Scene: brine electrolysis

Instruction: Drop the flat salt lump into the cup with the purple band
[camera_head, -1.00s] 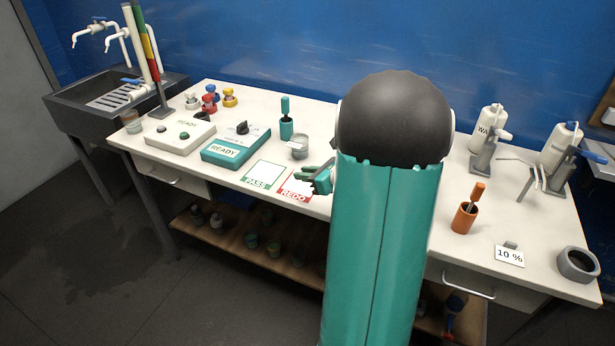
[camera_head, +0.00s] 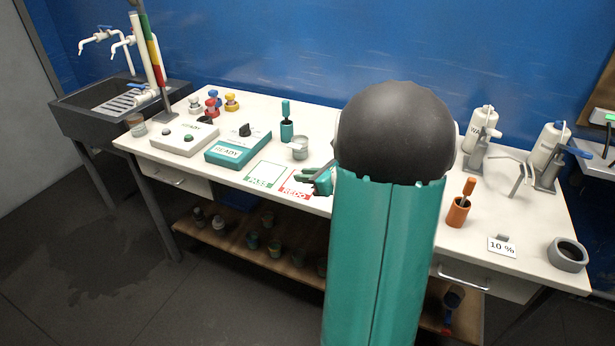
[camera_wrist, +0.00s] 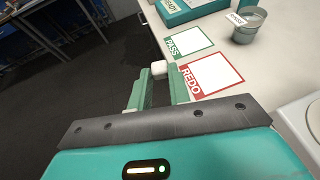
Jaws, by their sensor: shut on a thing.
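My gripper (camera_head: 311,178) is low over the front edge of the bench, by the PASS and REDO cards. In the wrist view its green fingers (camera_wrist: 159,85) are closed on a small white lump (camera_wrist: 158,68) at their tips. The lump's flatness cannot be told from this angle. A grey cup (camera_head: 299,151) stands on the bench behind the cards; in the wrist view it has a white tag on its rim. No purple band can be made out on it. Several small cups stand on the lower shelf, too small and dark to tell their bands.
The PASS card (camera_head: 263,175) and REDO card (camera_head: 297,184) lie flat beside the gripper. A teal READY box (camera_head: 237,150) stands left of the cup. A teal holder (camera_head: 286,130) stands behind. The lower shelf (camera_head: 235,243) is under the bench. My arm hides the bench middle.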

